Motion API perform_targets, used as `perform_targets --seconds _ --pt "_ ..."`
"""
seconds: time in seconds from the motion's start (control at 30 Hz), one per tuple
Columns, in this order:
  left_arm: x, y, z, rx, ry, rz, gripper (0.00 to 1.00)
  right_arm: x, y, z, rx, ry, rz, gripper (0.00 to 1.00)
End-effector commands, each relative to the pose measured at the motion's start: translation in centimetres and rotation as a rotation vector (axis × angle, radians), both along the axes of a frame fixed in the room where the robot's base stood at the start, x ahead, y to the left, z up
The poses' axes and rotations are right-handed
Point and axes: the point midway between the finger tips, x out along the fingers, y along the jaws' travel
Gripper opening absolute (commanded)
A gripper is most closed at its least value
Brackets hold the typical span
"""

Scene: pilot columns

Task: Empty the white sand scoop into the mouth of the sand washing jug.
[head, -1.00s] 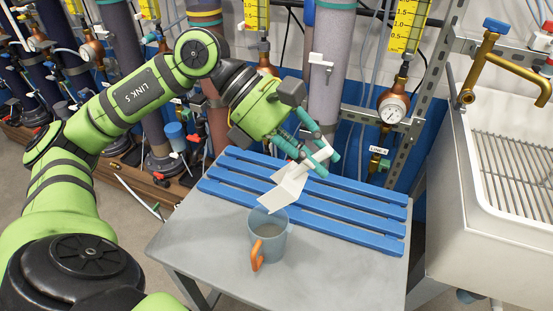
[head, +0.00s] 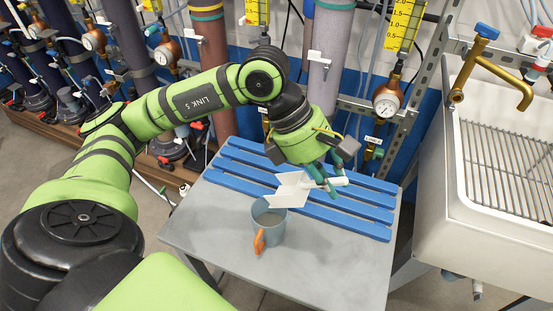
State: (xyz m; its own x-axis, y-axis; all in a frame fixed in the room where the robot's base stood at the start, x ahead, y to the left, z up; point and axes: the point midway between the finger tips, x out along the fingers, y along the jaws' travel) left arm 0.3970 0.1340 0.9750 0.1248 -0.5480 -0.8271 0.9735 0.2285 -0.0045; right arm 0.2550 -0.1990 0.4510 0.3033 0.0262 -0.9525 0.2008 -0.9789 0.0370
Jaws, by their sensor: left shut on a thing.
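My left gripper (head: 328,181) is shut on the handle of the white sand scoop (head: 292,195). The handle's end sticks out to the right of the fingers. The scoop's open end points left, and its lip overlaps the back right of the jug's rim in the picture. I see pale bare faces on the scoop and cannot make out sand in it. The sand washing jug (head: 273,234) is a translucent blue-grey cup standing upright on the table, its orange handle (head: 259,242) toward me. Its inside is partly hidden by the scoop. My right gripper is not in view.
The grey table (head: 330,262) has a blue slatted rack (head: 350,212) along its back, behind the jug. The table's front and right are clear. A sink (head: 500,190) with a brass tap (head: 490,70) stands at the right. Tall columns and a gauge (head: 387,106) stand behind.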

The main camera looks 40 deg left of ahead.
Motion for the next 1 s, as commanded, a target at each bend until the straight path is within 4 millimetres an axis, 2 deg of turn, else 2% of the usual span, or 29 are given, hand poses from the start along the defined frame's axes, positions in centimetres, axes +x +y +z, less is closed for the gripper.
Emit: perform_targets --seconds 0.03,0.1,0.53,0.8,1.0 --pt "0.1 -0.6 0.1 0.029 0.008 -0.006 0.00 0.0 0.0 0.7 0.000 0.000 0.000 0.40" --pt "0.3 -0.9 -0.3 0.064 0.015 -0.003 0.00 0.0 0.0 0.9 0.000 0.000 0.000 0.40" --pt "0.4 -1.4 -1.3 0.124 0.031 -0.003 0.00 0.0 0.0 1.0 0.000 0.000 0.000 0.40" --pt "0.8 -3.2 -4.7 0.365 0.085 -0.003 0.00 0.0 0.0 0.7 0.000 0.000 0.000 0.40" --pt "1.0 -3.7 -6.1 0.469 0.111 0.002 0.00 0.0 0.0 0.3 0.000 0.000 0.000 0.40"
